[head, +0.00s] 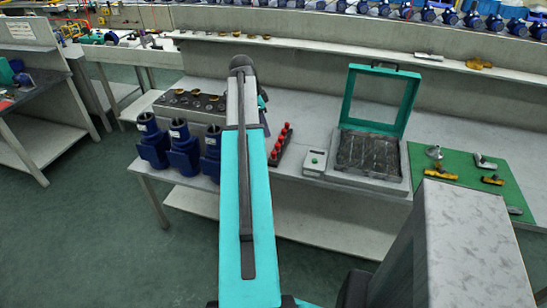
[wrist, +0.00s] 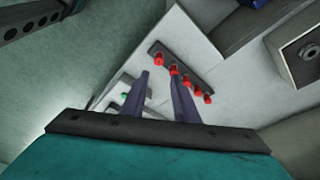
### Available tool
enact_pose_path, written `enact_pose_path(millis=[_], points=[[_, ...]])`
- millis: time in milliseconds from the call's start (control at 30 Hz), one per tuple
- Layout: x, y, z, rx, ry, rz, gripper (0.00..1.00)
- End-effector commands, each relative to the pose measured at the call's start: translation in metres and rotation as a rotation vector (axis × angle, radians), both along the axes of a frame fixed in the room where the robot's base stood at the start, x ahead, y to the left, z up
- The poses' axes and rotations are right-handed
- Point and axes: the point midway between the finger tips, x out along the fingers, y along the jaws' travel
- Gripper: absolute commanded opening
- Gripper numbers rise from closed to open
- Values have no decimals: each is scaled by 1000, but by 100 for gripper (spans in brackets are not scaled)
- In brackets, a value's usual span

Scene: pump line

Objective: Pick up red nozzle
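Several red nozzles (head: 284,134) stand in a row on a dark narrow rack (head: 273,160) on the workbench, just right of my arm in the head view. In the wrist view the red nozzles (wrist: 174,70) show beyond the fingertips, on the dark rack (wrist: 194,73) running diagonally. My gripper (wrist: 158,75) is open and empty, with its two dark fingers apart. The fingers point towards the row and overlap its near side in the picture; no contact is visible.
Blue pump bodies (head: 183,150) stand left of my arm, before a block with dark round parts (head: 190,101). Right of the rack are a small white device (head: 314,161) and a case with its teal lid (head: 410,100) open. A green mat (head: 462,166) carries fittings.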

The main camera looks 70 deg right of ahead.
Motion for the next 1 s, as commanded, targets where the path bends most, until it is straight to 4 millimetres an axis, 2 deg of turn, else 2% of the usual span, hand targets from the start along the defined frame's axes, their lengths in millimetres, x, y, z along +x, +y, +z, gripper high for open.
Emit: enact_pose_path(millis=[267, 800, 1000], points=[[-4, -2, -14, 2, 1, 0, 27], [-16, -11, -67, 2, 1, 0, 27], [-19, -13, -81, 1, 1, 1, 27]])
